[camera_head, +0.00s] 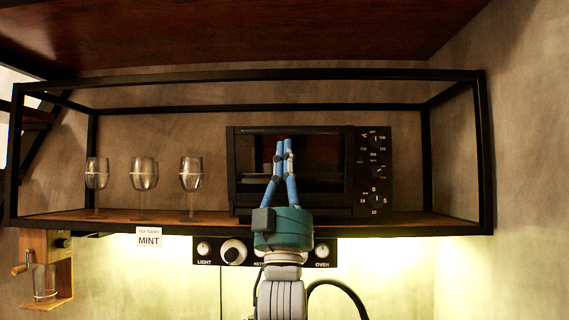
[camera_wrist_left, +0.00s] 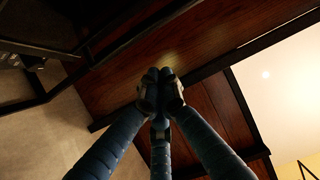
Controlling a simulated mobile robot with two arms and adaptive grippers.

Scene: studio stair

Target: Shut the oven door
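The black oven (camera_head: 320,158) stands on the right part of the shelf. Its front with a dark window stands upright, apparently flush with the body, and no door panel juts out; part of the front is hidden by my gripper, so a small gap cannot be ruled out. My left gripper (camera_head: 283,146) points up in front of the oven window, fingers together with nothing visible between them. In the left wrist view the blue-sleeved fingers of the gripper (camera_wrist_left: 160,82) meet at their dark tips. My right gripper is not in view.
Three glasses (camera_head: 143,174) stand left of the oven on the wooden shelf (camera_head: 110,215), within a black metal frame (camera_head: 484,150). A control panel (camera_head: 210,250) with knobs hangs below. A wooden dispenser (camera_head: 62,270) is at the lower left. A wooden board (camera_head: 250,35) spans above.

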